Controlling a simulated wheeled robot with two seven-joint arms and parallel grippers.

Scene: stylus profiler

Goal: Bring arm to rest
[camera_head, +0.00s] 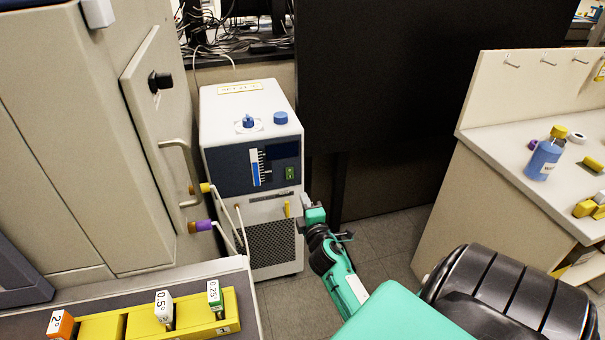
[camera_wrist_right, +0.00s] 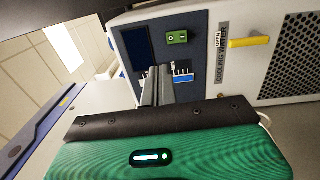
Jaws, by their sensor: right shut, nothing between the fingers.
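My right arm (camera_head: 345,282), green and black, reaches up from the bottom of the head view. My right gripper (camera_head: 306,201) is at its far end, near the right edge of the white cooling unit (camera_head: 275,267); whether it touches the unit cannot be told. In the right wrist view the fingers of my right gripper (camera_wrist_right: 158,86) are together with nothing between them, and point toward the unit's dark front panel (camera_wrist_right: 195,40). My left gripper is not in view.
A beige cabinet (camera_head: 60,130) with a door handle (camera_head: 180,168) stands at left. A yellow block (camera_head: 100,328) holding labelled pieces is at bottom left. A bench (camera_head: 500,140) with a blue bottle (camera_head: 545,155) is at right. Grey floor (camera_head: 390,238) shows between.

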